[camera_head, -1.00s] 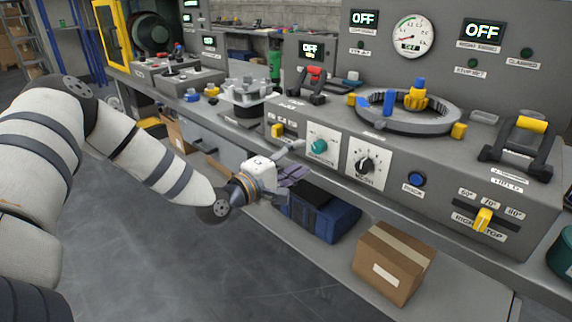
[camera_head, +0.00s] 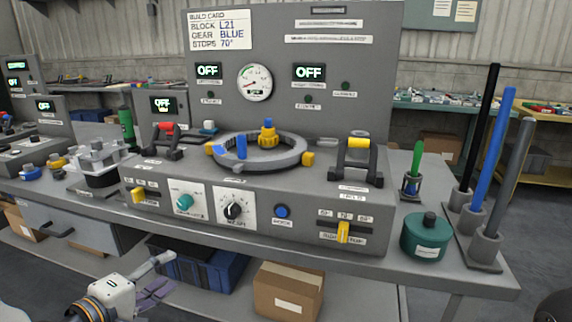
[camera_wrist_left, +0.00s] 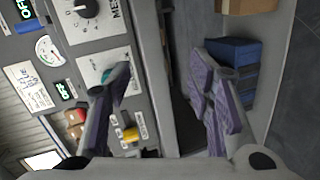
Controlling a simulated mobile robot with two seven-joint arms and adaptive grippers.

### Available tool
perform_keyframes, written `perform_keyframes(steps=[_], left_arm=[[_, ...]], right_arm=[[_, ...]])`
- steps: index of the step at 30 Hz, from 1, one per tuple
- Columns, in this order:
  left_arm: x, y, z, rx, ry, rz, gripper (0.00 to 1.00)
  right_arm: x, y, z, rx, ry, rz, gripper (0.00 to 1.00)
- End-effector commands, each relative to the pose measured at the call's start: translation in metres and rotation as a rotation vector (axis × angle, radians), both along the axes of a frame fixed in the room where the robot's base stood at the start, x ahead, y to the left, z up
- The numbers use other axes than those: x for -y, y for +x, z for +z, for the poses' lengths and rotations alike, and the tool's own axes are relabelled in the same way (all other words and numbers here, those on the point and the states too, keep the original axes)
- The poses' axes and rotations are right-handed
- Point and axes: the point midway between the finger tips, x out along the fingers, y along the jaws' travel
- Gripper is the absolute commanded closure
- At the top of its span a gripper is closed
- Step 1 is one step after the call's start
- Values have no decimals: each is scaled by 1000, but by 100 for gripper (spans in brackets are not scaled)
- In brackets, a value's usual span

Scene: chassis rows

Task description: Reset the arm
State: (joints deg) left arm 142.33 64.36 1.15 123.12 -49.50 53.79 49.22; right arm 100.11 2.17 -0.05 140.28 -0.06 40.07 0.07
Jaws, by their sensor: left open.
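My left gripper (camera_head: 168,270) is at the lower left of the head view, in front of the bench's front edge. Its fingers are apart with nothing between them; one finger looks purple. In the left wrist view, the open fingers (camera_wrist_left: 165,78) spread wide. One of them overlaps the teal knob (camera_wrist_left: 118,76) in the picture; I cannot tell whether they touch. The teal knob (camera_head: 184,202) shows uncovered in the head view. My right gripper is in neither view.
The grey console (camera_head: 270,225) carries a black dial (camera_head: 233,210), blue button (camera_head: 282,211), yellow sliders and a ring fixture (camera_head: 290,161). Below are a blue bin (camera_head: 205,268) and cardboard box (camera_head: 289,288). Coloured rods (camera_head: 493,150) stand at right. Displays read OFF.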

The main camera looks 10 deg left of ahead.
Motion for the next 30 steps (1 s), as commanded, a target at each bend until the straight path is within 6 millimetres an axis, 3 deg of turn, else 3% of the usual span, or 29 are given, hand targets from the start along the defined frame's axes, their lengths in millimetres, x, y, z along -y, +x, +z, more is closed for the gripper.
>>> perform_keyframes(steps=[1, 3, 5, 7, 9, 12, 15, 19, 30], left_arm=[[28, -20, -31, -134, 100, -91, 52], [60, -62, -80, -330, 245, -222, 52], [81, -105, -116, -482, 361, -346, 52], [100, -164, -150, -651, 486, -502, 52], [111, -226, -173, -802, 601, -668, 52], [116, -306, -187, -971, 732, -890, 52], [114, -361, -188, -1079, 816, -1054, 52], [110, -392, -185, -1138, 863, -1155, 52], [110, -395, -185, -1143, 866, -1165, 52]], right_arm=[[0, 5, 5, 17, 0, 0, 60], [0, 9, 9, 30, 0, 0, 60], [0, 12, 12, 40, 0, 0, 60], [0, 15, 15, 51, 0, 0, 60], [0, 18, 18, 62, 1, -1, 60], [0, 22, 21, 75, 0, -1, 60], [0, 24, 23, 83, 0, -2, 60], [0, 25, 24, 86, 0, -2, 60], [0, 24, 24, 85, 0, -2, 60]])
